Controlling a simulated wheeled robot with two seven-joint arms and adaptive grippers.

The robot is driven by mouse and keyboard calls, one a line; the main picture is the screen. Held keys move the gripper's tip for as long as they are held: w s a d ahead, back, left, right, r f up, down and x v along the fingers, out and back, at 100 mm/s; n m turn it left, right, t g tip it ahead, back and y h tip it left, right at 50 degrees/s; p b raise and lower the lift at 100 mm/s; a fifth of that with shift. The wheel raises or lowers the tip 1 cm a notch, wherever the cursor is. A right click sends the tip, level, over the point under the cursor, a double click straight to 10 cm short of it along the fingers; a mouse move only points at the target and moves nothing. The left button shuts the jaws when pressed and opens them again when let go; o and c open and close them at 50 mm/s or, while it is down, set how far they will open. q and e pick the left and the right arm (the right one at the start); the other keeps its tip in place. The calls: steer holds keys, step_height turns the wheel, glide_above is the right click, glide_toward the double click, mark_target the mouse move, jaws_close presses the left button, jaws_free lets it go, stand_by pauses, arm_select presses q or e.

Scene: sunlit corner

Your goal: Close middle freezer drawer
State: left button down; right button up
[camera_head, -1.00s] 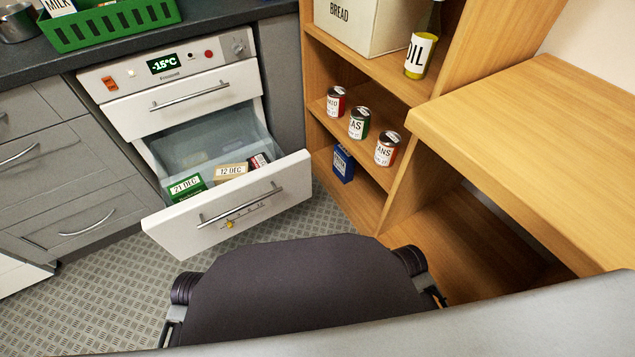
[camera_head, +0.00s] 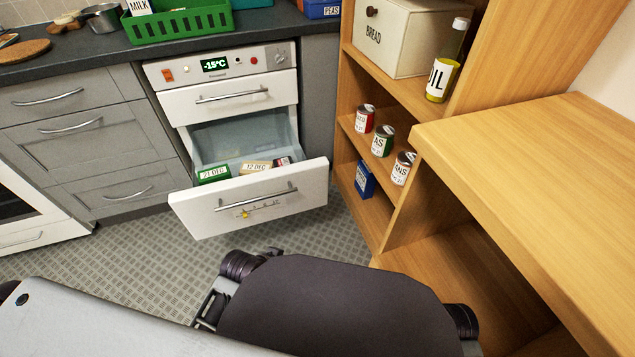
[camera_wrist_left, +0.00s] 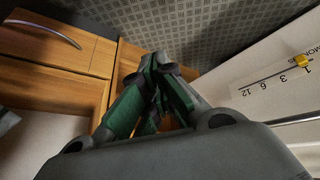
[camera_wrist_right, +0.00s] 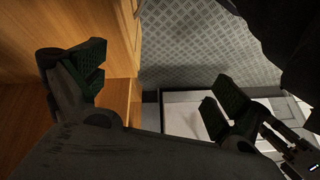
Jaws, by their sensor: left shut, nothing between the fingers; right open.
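The white freezer (camera_head: 230,65) shows a -15°C display. Its top drawer front (camera_head: 228,96) sits flush. The drawer below it (camera_head: 252,202) is pulled well out, with a bar handle and a month scale with a yellow slider on its front; anything lower is hidden behind it. Boxes marked 21 DEC (camera_head: 213,173) and 12 DEC (camera_head: 256,166) lie inside. In the left wrist view my left gripper (camera_wrist_left: 158,88) is shut and empty, with a white front bearing the month scale (camera_wrist_left: 275,85) to its right. In the right wrist view my right gripper (camera_wrist_right: 160,90) is open and empty. Neither gripper shows in the head view.
A wooden shelf unit with cans (camera_head: 383,140) and a bread bin (camera_head: 402,38) stands right of the freezer, with a wooden top (camera_head: 530,150) nearer me. Grey cabinets (camera_head: 85,130) are on the left. A green crate (camera_head: 180,24) sits on the counter. Floor (camera_head: 150,265) before the drawer is clear.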

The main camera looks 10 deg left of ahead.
arm_select(q)
steer(key=w+a+r+m+t+y, duration=0.2)
steer(key=w+a+m+t+y, duration=0.4)
steer(key=w+a, duration=0.6)
steer(key=w+d+r+m+t+h, duration=0.1)
steer(key=d+r+m+t+h, duration=0.1)
steer(key=d+m+h, duration=0.2)
steer(key=w+d+r+m+t+h, duration=0.1)
steer(key=d+r+m+t+h, duration=0.1)
steer(key=d+m, duration=0.5)
steer(key=shift+w+r+m+t+h+p, duration=0.3)
steer(key=shift+r+m+t+h+p, duration=0.1)
steer(key=shift+m+t+h, duration=0.5)
arm_select(e)
steer(key=shift+s+d+r+g, duration=0.15)
steer(key=shift+s+d+r, duration=0.15)
steer(key=shift+d+r, duration=0.25)
steer(key=shift+s+d+r+g, duration=0.15)
steer(key=shift+s+d+r, duration=0.2)
steer(key=shift+r, duration=0.2)
arm_select(q)
steer(key=shift+w, duration=0.15)
arm_select(e)
steer(key=shift+w, duration=0.1)
